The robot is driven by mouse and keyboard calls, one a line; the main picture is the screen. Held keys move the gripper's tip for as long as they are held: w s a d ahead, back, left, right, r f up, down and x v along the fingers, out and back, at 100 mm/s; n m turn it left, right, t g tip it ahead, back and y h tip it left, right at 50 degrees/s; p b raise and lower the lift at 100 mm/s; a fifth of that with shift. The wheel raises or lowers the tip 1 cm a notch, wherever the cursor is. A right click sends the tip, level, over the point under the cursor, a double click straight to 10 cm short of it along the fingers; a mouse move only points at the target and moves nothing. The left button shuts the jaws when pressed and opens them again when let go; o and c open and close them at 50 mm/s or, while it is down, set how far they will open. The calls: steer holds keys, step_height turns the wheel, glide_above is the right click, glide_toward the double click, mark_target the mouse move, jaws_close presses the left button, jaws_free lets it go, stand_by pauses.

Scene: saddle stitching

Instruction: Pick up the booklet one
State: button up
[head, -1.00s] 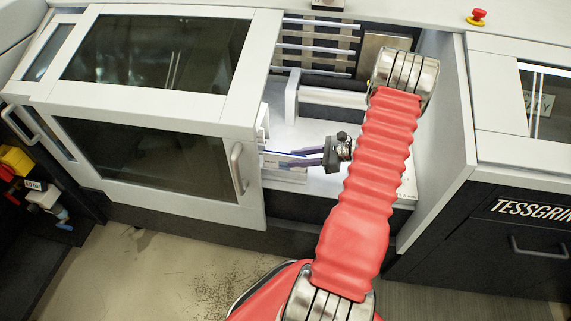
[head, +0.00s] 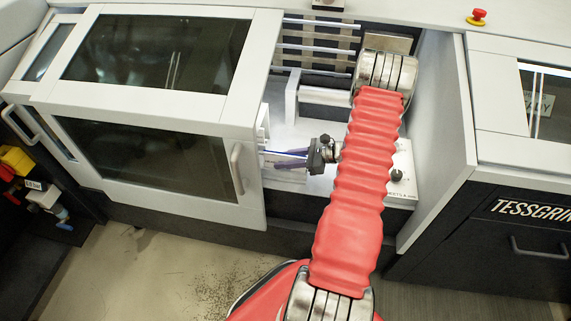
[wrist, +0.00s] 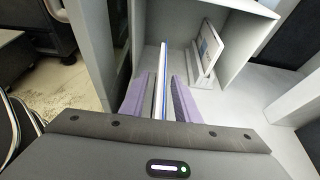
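A thin booklet (wrist: 161,75) stands edge-on in the wrist view, white with a blue edge. It also shows in the head view (head: 286,153) as a pale and blue strip by the machine's opening. My gripper (wrist: 158,85) is open, with one purple finger on each side of this booklet and gaps between fingers and booklet. In the head view my gripper (head: 279,162) points left into the opening. A second booklet (wrist: 209,42) with a printed cover leans upright in a light holder to the right. I cannot read which booklet is number one.
Grey walls enclose the bay around the booklets. A white machine cover (head: 150,110) with dark windows stands left of my gripper. A pale deck with a black knob (head: 397,175) lies right of my arm. A red stop button (head: 478,16) is at the top right.

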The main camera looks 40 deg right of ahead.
stand_by(0.3)
jaws_close()
stand_by(0.3)
